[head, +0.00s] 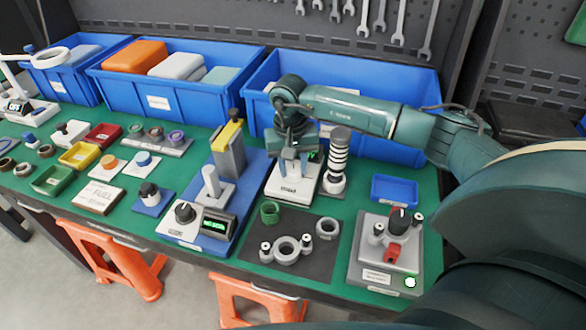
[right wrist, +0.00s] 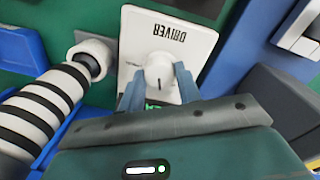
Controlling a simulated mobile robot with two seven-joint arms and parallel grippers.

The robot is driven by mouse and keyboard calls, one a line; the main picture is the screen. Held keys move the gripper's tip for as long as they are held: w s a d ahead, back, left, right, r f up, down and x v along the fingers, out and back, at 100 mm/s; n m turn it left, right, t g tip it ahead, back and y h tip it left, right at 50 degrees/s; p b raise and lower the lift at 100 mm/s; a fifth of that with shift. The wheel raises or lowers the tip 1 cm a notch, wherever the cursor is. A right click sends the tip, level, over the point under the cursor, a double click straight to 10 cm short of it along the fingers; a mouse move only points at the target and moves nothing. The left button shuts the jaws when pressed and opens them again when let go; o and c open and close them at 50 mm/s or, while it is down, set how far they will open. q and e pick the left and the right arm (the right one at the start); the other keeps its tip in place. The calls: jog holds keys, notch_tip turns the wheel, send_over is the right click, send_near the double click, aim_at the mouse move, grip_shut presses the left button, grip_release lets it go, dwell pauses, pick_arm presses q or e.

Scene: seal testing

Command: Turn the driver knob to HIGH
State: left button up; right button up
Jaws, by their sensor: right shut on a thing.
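The driver (head: 287,190) is a white box in the middle of the head view, on the green bench. In the right wrist view, the driver (right wrist: 190,35) shows its DRIVER label upside down. Its round white knob (right wrist: 158,66) has a dark pointer mark toward the bottom of the picture. In the right wrist view, the blue fingers of my right gripper (right wrist: 158,84) are shut on the knob, one on each side. A green display is mostly hidden below the knob. My left gripper is not in view.
A black-and-white ringed cylinder (head: 338,158) stands close to the right of the driver. A blue base with a grey press (head: 228,155) stands to the left. Blue bins (head: 185,98) line the back. A grey fixture with a red part (head: 390,252) is at front right.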

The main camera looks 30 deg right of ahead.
aim_at(294, 167)
jog(key=shift+m+b, duration=0.35)
jog(key=shift+m, duration=0.65)
jog(key=m, duration=0.2)
jog(key=shift+m+b, duration=0.3)
jog(key=shift+b, duration=0.1)
jog(key=m+b, duration=0.1)
jog(key=m, duration=0.3)
jog(key=shift+d+m, duration=0.1)
jog(key=shift+m, duration=0.2)
jog(key=m, duration=0.4)
jog(key=shift+m, duration=0.3)
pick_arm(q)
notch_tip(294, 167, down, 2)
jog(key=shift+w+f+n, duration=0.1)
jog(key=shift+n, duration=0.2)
pick_arm(e)
jog(key=m, duration=0.5)
jog(key=shift+y, duration=0.3)
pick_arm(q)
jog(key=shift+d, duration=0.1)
pick_arm(e)
jog(key=shift+m, duration=0.3)
jog(key=o, duration=1)
jog(key=shift+c, duration=0.2)
jog(key=shift+r, duration=0.1)
pick_arm(q)
jog(key=shift+b, duration=0.45)
pick_arm(e)
notch_tip(294, 167, up, 13)
jog(key=shift+w+d, duration=0.2)
